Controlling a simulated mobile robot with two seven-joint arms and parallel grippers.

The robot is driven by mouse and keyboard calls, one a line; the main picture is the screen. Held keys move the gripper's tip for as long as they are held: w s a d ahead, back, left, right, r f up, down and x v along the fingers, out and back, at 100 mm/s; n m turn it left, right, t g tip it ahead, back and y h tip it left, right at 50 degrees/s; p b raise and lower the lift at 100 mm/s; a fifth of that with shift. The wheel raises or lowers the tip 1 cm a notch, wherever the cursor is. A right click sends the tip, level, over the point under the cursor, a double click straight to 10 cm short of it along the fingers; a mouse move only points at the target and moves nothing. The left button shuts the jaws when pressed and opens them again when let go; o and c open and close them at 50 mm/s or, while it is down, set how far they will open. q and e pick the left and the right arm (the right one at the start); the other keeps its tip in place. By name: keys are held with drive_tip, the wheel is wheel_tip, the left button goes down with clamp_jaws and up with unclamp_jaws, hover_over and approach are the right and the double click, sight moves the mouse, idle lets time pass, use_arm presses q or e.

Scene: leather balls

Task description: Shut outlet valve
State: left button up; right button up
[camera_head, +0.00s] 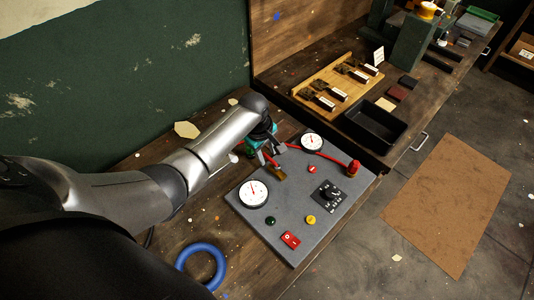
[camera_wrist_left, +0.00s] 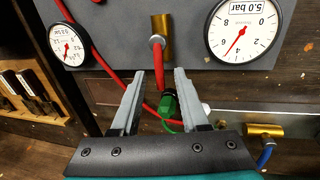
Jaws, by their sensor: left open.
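A brass valve body with a red lever (camera_wrist_left: 158,66) stands at the edge of the grey panel (camera_head: 235,205). It also shows as a red lever with a brass end (camera_head: 279,173) in the head view. I see no label naming it as the outlet valve. My left gripper (camera_head: 270,150) is at the panel's back edge. In the wrist view its open fingers (camera_wrist_left: 160,76) are on either side of the red lever, with visible gaps. A second brass fitting with a blue part (camera_wrist_left: 262,130) is lower right in the wrist view, outside the fingers. My right gripper is not visible.
Two gauges (camera_head: 253,194) (camera_head: 312,142), a black knob (camera_head: 329,194), a red switch (camera_head: 290,240) and buttons are on the panel. A red hose runs to a red fitting (camera_head: 354,167). A blue ring (camera_head: 202,266) lies in front.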

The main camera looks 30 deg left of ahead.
use_arm(q)
drive_tip(key=shift+c, duration=0.2)
clamp_jaws()
idle(0.5)
